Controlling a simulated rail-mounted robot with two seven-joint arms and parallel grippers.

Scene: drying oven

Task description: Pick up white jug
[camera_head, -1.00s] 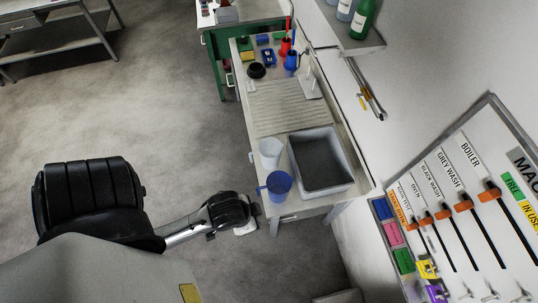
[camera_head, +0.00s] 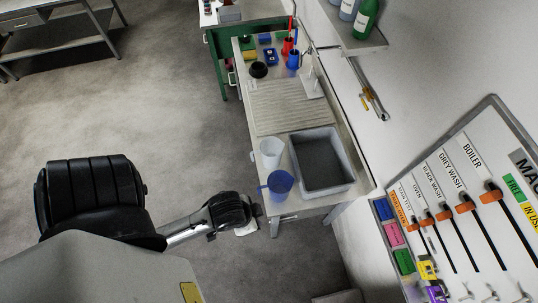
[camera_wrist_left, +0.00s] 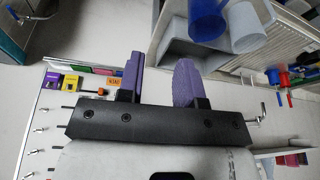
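The white jug (camera_head: 270,153) stands upright at the left edge of the sink bench, beside the grey basin. A blue jug (camera_head: 280,184) stands just in front of it, nearer my arm. In the left wrist view the white jug (camera_wrist_left: 244,28) is at the top right, next to the blue jug (camera_wrist_left: 206,17). My left gripper (camera_wrist_left: 158,70) has its two purple fingers apart with nothing between them. In the head view it is off the bench's front left corner, apart from both jugs, and its fingers cannot be made out. My right gripper is in neither view.
The grey basin (camera_head: 320,184) sits right of the jugs, with a ribbed draining area (camera_head: 292,108) behind. The floor left of the bench is clear.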

